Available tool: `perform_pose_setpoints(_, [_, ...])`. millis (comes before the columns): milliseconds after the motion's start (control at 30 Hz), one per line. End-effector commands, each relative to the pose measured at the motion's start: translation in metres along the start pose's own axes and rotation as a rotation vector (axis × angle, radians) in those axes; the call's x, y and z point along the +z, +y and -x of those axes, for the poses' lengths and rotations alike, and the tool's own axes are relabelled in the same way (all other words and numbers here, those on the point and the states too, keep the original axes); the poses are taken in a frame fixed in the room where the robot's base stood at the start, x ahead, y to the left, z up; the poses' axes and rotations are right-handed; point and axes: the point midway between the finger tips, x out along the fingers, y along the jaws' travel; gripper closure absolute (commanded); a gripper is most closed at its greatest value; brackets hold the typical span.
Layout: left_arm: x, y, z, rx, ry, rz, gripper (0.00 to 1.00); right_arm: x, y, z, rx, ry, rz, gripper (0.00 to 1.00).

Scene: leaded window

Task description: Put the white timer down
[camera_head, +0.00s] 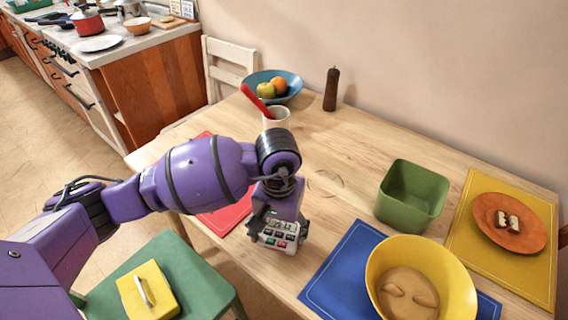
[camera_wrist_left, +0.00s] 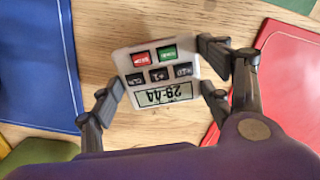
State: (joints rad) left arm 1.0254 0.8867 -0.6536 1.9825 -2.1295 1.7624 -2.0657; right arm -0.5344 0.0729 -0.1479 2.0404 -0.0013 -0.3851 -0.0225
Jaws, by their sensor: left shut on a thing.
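The white timer (camera_head: 280,236) has a grey display and red, green and dark buttons. In the left wrist view the timer (camera_wrist_left: 157,76) sits between the two fingers, its display toward my palm. My left gripper (camera_head: 277,232) is shut on it, over the wooden table (camera_head: 325,207) between the red mat (camera_head: 222,217) and the blue mat (camera_head: 340,270). I cannot tell whether the timer touches the wood. My right gripper is not in view.
A yellow bowl (camera_head: 454,275) stands on the blue mat, with a green square container (camera_head: 411,195) behind it. A white cup (camera_head: 276,118) holds a red utensil. Bare wood lies around the timer. A green chair (camera_head: 205,262) stands at the near edge.

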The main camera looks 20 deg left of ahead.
Motion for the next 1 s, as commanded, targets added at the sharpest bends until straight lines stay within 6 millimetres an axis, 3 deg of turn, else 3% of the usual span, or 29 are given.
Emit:
perform_pose_setpoints(100, [0.001,0.000,-0.015,0.000,-0.001,0.000,0.57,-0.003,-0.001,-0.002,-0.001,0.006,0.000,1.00])
perform_pose_setpoints(467, [0.000,0.000,-0.020,-0.001,0.000,-0.001,0.57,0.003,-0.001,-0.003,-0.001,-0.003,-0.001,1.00])
perform_pose_setpoints(500, [0.001,0.000,-0.020,-0.001,0.000,-0.001,0.26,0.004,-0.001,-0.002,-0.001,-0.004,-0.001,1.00])
perform_pose_setpoints(633, [0.000,0.000,-0.018,-0.001,0.001,-0.001,0.10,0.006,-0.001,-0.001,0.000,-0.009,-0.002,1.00])
perform_pose_setpoints(1000, [0.001,0.000,-0.017,0.000,0.001,0.000,0.10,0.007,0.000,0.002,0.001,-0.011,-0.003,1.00])
